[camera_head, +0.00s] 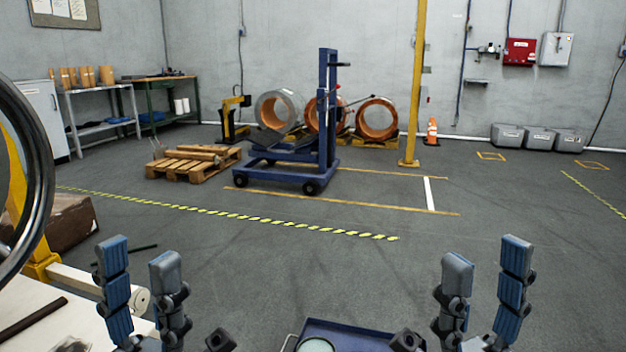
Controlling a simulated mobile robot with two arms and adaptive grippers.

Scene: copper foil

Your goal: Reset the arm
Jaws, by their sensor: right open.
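My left gripper (139,252) stands upright at the lower left, its two blue-grey fingers apart with nothing between them. My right gripper (487,253) stands upright at the lower right, also with its fingers apart and empty. Both point up and away over the floor, roughly level with each other. The arms behind them are mostly cut off by the bottom edge.
A blue tray (352,332) with a pale round item (315,345) lies low between the grippers. A white table (35,300) and a large dark ring (42,170) are close at left. Farther off stand a blue lift cart (327,125), a pallet (190,168) and copper coils (376,119). The middle floor is clear.

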